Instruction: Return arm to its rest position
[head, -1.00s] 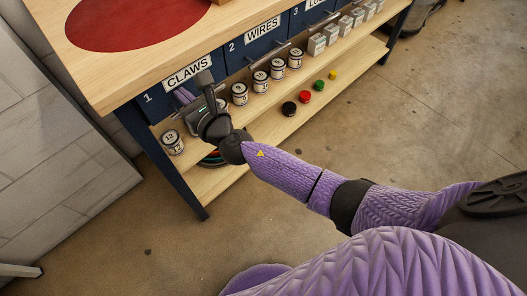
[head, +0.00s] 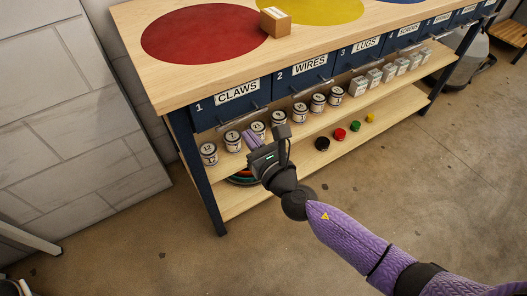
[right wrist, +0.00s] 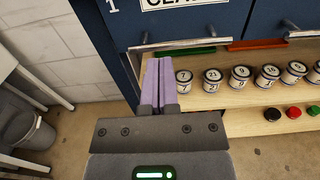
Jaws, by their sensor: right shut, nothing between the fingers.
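My right arm (head: 350,235) is purple and reaches in from the lower right of the head view. Its gripper (head: 250,139) is in front of the upper shelf, below the CLAWS drawer (head: 232,100), which is closed. In the right wrist view the two purple fingers (right wrist: 159,82) lie side by side, shut and empty. They point toward the drawer handle (right wrist: 182,44), and I cannot tell whether they touch anything. My left gripper is out of view.
The bench top (head: 187,78) carries a red disc (head: 200,35), a yellow disc and a small cardboard box (head: 275,22). Labelled cans (head: 208,153) and small grey boxes (head: 358,86) line the upper shelf. Coloured knobs (head: 339,134) sit lower. A bench leg (head: 205,180) stands left; the floor in front is clear.

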